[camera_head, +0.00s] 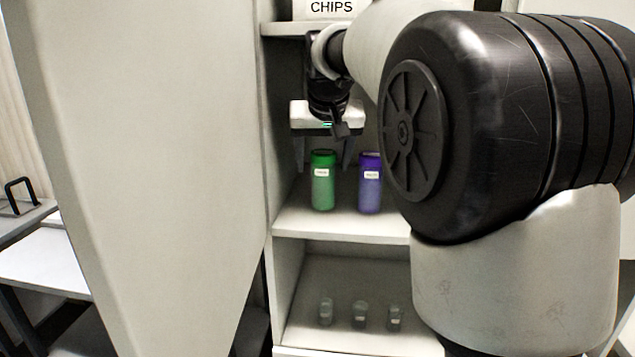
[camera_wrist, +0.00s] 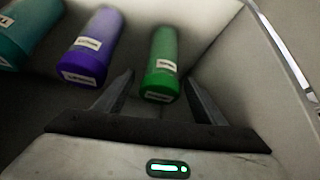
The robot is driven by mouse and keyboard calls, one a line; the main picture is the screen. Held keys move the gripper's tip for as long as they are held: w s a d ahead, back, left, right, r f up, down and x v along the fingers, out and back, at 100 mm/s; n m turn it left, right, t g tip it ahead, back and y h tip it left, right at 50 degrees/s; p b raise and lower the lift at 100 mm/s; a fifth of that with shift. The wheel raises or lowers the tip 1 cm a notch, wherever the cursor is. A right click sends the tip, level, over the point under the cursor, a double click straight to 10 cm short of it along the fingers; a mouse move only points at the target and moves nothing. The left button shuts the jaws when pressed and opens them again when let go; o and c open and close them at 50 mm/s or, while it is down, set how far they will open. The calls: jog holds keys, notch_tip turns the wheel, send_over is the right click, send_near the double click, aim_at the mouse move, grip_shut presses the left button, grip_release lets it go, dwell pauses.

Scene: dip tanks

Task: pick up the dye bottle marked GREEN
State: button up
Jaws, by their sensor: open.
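The green bottle (camera_head: 323,182) stands upright on the middle shelf of the cabinet, with a small white label too blurred to read. It also shows in the wrist view (camera_wrist: 161,66), roughly between the open fingers and beyond their tips. A purple bottle (camera_head: 369,184) stands just right of the green one; in the wrist view the purple bottle (camera_wrist: 91,47) lies left of the left finger.
A teal bottle (camera_wrist: 27,33) stands past the purple one in the wrist view. The middle shelf (camera_head: 340,226) has cabinet walls close by. Several small clear jars (camera_head: 360,314) sit on the shelf below. A large pale door panel (camera_head: 150,170) stands left of the opening.

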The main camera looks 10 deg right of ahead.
jog(key=c, duration=1.3)
jog(key=shift+r, duration=0.15)
